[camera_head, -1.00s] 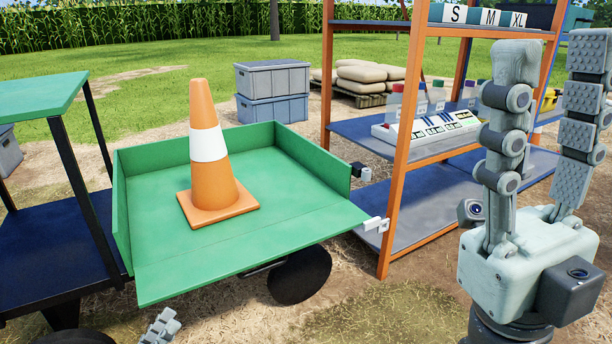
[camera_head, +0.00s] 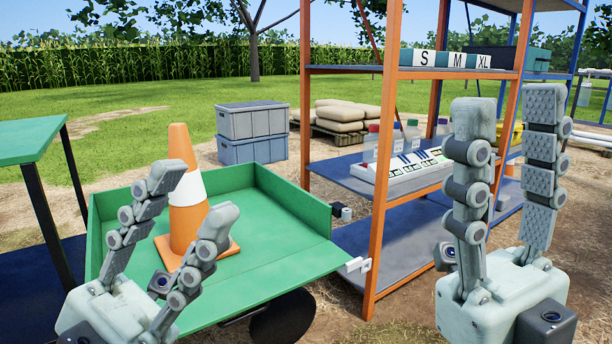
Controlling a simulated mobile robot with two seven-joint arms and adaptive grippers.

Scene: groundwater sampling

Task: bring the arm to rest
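My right gripper (camera_head: 503,125) is raised at the right, in front of the orange and blue shelf rack (camera_head: 385,150). Its two fingers point up and stand apart, with nothing between them. My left gripper (camera_head: 196,200) is at the lower left, in front of the green cart bed (camera_head: 270,262). Its fingers point up and to the right with a gap between them, and it holds nothing. An orange traffic cone (camera_head: 180,150) with a white band stands upright in the cart bed behind the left gripper, which hides part of it.
The rack holds a white tray (camera_head: 405,178) with bottles on its middle shelf and boxes labelled S, M, XL (camera_head: 445,59) above. Grey-blue crates (camera_head: 252,134) and sacks on a pallet (camera_head: 336,121) stand behind. A green-topped table (camera_head: 28,139) is at the left.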

